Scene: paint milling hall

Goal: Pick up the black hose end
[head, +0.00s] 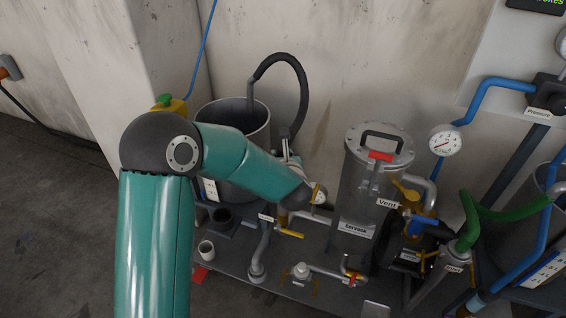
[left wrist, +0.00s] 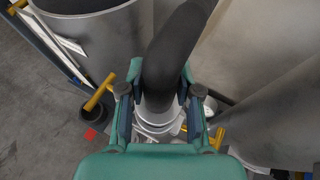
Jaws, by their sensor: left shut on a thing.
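The black hose (head: 303,88) arches out of the open grey tank (head: 233,112) and comes down on the tank's right side. In the left wrist view the hose (left wrist: 170,62) runs down between the fingers of my left gripper (left wrist: 158,95). The gripper is shut on the black hose end, with one finger on each side. A pale grey collar (left wrist: 158,118) shows just below the hose. In the head view my own forearm and wrist hide most of the grip. My right gripper is in neither view.
A lidded steel vessel (head: 372,180) stands close to the right of my left wrist. Yellow-handled valves (head: 290,233) and pipe stubs (head: 257,268) stand on the grey skid below. Open floor lies left.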

